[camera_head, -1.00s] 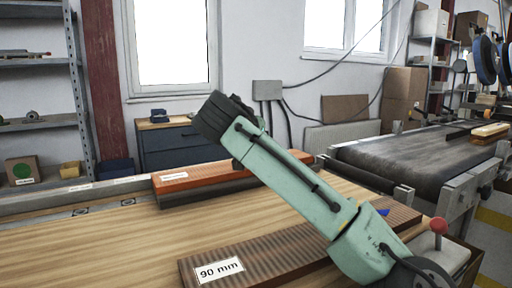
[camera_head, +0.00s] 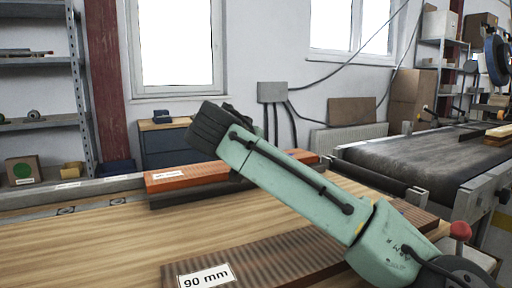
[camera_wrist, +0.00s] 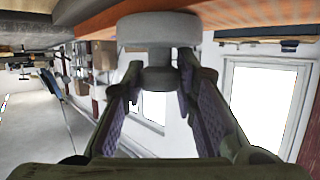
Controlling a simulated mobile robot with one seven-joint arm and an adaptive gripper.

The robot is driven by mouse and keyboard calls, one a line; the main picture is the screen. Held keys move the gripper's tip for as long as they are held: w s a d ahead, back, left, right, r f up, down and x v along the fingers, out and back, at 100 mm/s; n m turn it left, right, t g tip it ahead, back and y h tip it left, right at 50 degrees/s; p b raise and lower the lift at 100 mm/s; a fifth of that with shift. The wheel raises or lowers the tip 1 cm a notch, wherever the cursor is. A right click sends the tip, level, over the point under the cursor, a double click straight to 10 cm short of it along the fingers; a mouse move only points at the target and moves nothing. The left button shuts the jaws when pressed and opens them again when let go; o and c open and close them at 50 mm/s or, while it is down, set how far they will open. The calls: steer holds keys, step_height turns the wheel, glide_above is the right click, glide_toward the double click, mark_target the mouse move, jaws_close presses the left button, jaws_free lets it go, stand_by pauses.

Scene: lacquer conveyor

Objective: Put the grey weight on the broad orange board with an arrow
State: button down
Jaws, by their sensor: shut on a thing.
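The grey weight (camera_wrist: 158,30) is a round disc with a narrower knob, seen close up in the wrist view. My gripper (camera_wrist: 160,82) is shut on its knob, one finger on each side. An orange surface (camera_wrist: 98,20) lies right by the disc; I cannot tell whether they touch. In the head view an orange board (camera_head: 185,178) with a white label lies on a dark board at the back of the table; my arm covers part of it. No arrow shows on its visible part. The weight and fingers are hidden in the head view.
A brown ribbed board (camera_head: 262,262) labelled "90 mm" lies at the front of the wooden table (camera_head: 90,245), partly behind my arm. The table's left part is clear. A dark conveyor (camera_head: 420,160) stands at the right, and a red-knobbed lever (camera_head: 460,230) at the lower right.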

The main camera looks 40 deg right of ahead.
steer(key=shift+f, duration=0.15)
steer(key=c, duration=1.3)
jaws_free()
